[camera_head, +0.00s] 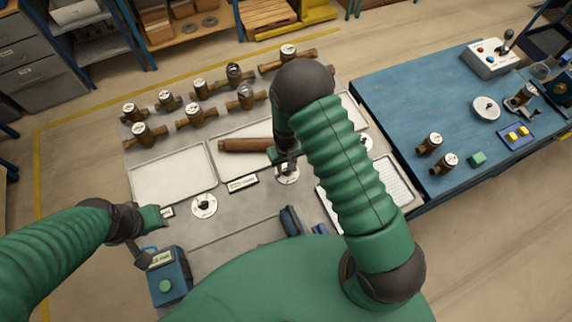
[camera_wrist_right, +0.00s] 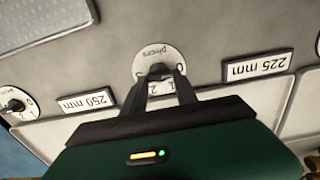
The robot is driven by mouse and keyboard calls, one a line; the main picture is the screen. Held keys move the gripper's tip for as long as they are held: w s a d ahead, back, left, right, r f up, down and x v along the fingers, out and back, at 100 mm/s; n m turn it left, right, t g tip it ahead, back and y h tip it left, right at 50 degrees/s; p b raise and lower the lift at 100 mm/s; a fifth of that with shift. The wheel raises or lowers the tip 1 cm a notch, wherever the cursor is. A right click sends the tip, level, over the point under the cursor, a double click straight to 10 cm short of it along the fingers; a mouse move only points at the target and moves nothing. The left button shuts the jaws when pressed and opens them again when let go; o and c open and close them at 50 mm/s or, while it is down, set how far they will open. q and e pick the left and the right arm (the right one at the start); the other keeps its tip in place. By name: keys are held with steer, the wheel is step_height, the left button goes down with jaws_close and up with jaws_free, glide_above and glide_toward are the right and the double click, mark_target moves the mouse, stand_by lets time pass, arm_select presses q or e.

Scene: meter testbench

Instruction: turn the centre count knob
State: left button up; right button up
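The centre count knob is a small black handle on a round white dial marked "pieces" in the right wrist view (camera_wrist_right: 157,70). In the head view its dial (camera_head: 287,177) is partly hidden by my right gripper (camera_head: 285,160). In the wrist view the dark fingers of my right gripper (camera_wrist_right: 163,76) reach down to the knob, with their tips at its two sides. I cannot tell if they press on it. My left gripper (camera_head: 140,220) is at the left, above the bench's front left corner and away from the knob; its fingers are too unclear to read.
Other dials sit to the left (camera_head: 204,205) and right (camera_head: 366,141) on the grey bench. A brown cylinder (camera_head: 246,145) lies on the middle tray. Several brass meters stand at the back. A blue box (camera_head: 170,277) is below my left gripper. A blue table (camera_head: 430,95) adjoins at right.

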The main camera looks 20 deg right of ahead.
jaws_close()
steer(key=shift+m, duration=0.4)
steer(key=m, duration=0.4)
steer(key=shift+d+b, duration=0.15)
steer(key=shift+b, duration=0.25)
steer(key=m, duration=0.3)
steer(key=shift+s+d+m, duration=0.1)
steer(key=shift+m, duration=1.9)
steer(key=shift+r, duration=0.1)
steer(key=o, duration=0.9)
jaws_free()
steer(key=shift+c, duration=0.2)
